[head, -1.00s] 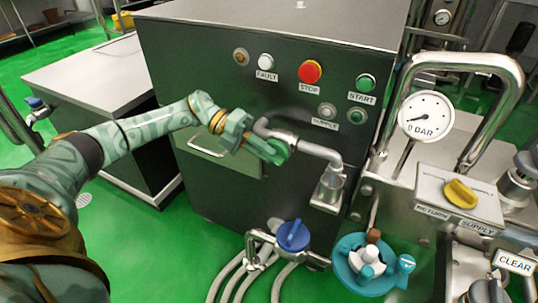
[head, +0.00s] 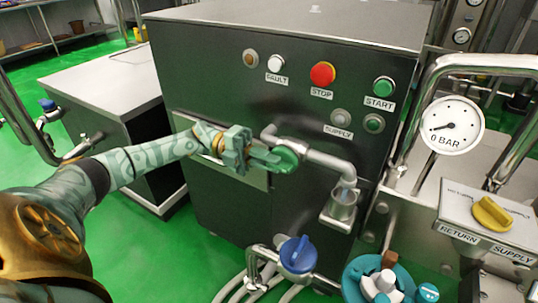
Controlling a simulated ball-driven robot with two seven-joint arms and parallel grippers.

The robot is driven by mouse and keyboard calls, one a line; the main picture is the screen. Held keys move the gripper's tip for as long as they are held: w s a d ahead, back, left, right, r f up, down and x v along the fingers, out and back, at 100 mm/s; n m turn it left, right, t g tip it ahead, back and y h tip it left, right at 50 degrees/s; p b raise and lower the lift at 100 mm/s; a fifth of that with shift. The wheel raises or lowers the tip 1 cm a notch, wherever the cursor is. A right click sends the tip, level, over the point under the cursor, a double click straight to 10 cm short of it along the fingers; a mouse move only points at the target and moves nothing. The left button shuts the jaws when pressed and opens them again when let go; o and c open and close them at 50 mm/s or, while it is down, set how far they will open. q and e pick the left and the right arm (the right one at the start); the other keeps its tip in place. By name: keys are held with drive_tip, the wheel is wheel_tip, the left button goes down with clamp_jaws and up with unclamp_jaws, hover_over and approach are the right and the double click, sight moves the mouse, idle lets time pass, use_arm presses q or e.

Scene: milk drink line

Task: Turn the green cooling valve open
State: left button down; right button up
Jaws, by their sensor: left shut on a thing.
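The green cooling valve (head: 287,157) is a round green handle on a bent grey pipe (head: 328,164) at the front of the dark machine cabinet (head: 215,75). My left gripper (head: 270,160) reaches in from the left and is shut on the valve handle. Its fingers cover the handle's left part. How far the valve is turned cannot be told. My right gripper is not in view.
A blue valve (head: 297,254) with hoses sits below. The cabinet carries a red STOP button (head: 322,74) and a green START button (head: 383,86). A gauge (head: 452,126) reading near 0 BAR and a yellow knob (head: 492,213) stand at right.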

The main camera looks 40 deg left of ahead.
use_arm(q)
drive_tip(key=c, duration=1.5)
unclamp_jaws()
drive_tip(key=shift+o, duration=0.2)
drive_tip(key=shift+a, duration=0.1)
